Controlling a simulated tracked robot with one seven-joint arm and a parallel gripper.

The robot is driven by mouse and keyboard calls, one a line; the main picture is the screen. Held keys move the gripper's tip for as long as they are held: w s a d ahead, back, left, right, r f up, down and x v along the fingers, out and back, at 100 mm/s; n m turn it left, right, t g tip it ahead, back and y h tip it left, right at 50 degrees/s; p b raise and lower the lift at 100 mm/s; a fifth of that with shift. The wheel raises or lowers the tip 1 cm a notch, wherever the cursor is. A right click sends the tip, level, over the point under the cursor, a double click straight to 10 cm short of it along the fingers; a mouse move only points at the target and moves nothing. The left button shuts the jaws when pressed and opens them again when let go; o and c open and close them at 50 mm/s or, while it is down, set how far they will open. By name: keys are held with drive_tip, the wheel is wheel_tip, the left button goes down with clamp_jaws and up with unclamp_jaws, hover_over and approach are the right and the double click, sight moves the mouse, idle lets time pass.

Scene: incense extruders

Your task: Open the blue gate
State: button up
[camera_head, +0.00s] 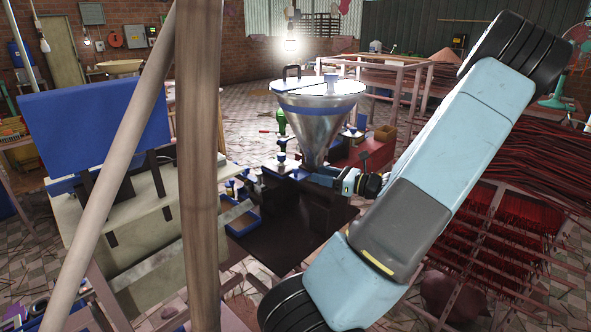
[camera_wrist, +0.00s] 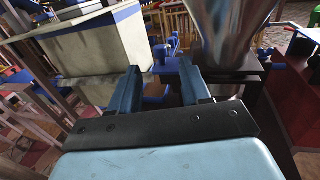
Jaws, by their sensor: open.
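I cannot tell for sure which blue part is the gate. A metal funnel hopper (camera_head: 318,125) with a blue band stands on a dark machine, and small blue parts (camera_head: 283,160) sit beside its lower end. Its shiny cone (camera_wrist: 228,30) fills the upper right of the wrist view. My gripper (camera_wrist: 160,70) is open, with two blue fingers pointing forward left of the cone. Blue parts (camera_wrist: 163,48) show beyond and between the fingers, and nothing is gripped. In the head view my arm hides much of the right side, and contact is not visible.
A pale cabinet with a large blue panel (camera_head: 97,125) stands at left, and shows at upper left in the wrist view (camera_wrist: 95,48). A wooden post (camera_head: 197,200) blocks part of the head view. Racks of red sticks (camera_head: 500,240) stand at right.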

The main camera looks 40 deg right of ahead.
sight(295, 168)
drive_tip(key=x, duration=0.9)
drive_tip(key=shift+w+a, duration=0.25)
drive_tip(key=shift+w, duration=0.1)
clamp_jaws()
